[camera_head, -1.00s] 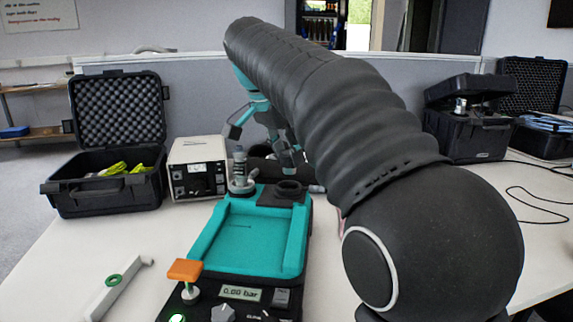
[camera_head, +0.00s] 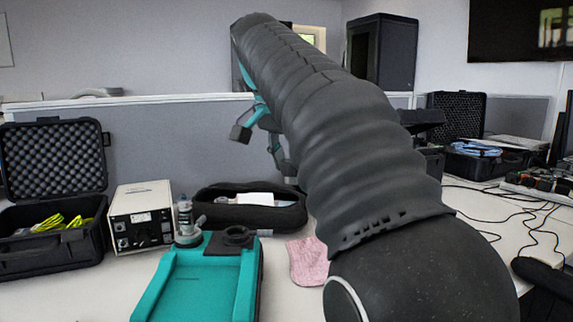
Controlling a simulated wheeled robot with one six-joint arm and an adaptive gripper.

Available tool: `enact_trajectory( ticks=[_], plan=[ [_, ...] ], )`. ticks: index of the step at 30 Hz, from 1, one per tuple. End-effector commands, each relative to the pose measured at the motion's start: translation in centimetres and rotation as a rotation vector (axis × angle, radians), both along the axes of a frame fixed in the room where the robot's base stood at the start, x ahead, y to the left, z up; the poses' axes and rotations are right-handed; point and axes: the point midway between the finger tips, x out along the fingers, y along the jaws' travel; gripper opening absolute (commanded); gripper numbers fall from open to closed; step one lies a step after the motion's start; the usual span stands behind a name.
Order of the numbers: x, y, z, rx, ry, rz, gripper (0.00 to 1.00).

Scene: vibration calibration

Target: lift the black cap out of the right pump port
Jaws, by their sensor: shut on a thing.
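The teal pump tray (camera_head: 195,285) stands on the white table at lower left. Its right port (camera_head: 237,235) is a black ring with a dark opening at the tray's back right corner, and I make out no cap in it. A grey and clear fitting (camera_head: 186,222) stands on the left port. My gripper (camera_head: 283,160), teal with dark grey parts, is partly hidden behind my arm. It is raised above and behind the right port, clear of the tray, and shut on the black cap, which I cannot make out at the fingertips.
A black pouch (camera_head: 250,212) and a white instrument box (camera_head: 140,218) stand behind the tray. An open foam-lined case (camera_head: 55,165) is at left. A pink cloth (camera_head: 308,262) lies right of the tray. Cables (camera_head: 510,222) run over the table at right.

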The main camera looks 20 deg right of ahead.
Motion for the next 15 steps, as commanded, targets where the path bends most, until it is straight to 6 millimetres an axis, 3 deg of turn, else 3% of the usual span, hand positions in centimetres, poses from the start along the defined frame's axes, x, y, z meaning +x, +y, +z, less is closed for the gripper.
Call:
enact_trajectory(
  ticks=[15],
  plan=[
    [0.0,0.0,2.4,-0.001,0.0,0.0,0.07]
  ],
)
